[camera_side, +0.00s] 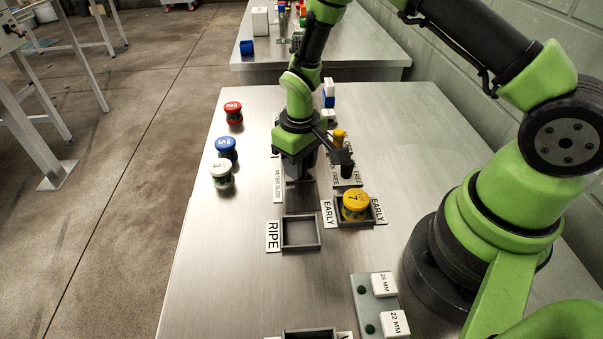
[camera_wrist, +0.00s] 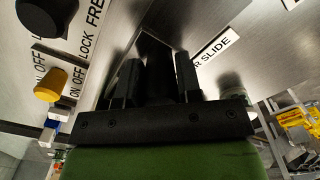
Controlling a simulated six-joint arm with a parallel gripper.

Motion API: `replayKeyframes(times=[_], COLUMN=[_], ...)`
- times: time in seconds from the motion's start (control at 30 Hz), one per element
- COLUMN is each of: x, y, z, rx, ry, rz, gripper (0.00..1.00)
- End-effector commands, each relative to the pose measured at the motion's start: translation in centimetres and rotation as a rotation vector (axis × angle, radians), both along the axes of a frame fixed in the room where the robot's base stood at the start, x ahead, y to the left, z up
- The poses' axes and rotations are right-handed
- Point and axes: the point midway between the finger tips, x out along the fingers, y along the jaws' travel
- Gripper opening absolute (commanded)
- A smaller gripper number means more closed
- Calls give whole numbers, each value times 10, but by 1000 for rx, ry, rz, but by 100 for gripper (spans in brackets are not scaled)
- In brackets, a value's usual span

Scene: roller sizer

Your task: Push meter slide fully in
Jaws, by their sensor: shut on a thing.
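My gripper (camera_side: 299,158) points down over the far middle of the steel table, beside the METER SLIDE label (camera_side: 278,181). In the wrist view my gripper (camera_wrist: 157,75) has its two black fingers on either side of a dark part of the meter slide (camera_wrist: 155,55), and it is shut on it. In the side view my gripper covers most of the slide, so how far in it sits cannot be told. The same label (camera_wrist: 216,46) lies right of the fingers in the wrist view.
A black knob (camera_side: 342,157) by a LOCK/FREE label and a yellow knob (camera_side: 339,135) stand close on the right. Red (camera_side: 233,110), blue (camera_side: 227,146) and white-lidded (camera_side: 221,172) jars stand left. A yellow jar (camera_side: 354,205) sits in the EARLY tray; the RIPE tray (camera_side: 319,232) is empty.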

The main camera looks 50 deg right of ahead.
Motion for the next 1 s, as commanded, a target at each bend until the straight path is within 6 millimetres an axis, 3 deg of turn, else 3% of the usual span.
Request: replayKeyframes(times=[0.23,0.27,0.37,0.73,1.0], x=[1,1,1,0,1], y=[0,0,0,0,0], z=[0,0,0,7,57], rx=[-1,-1,-1,0,0], ry=[-3,-3,-3,-2,-8], rz=[3,3,3,1,1], gripper=[0,37,58,58,58])
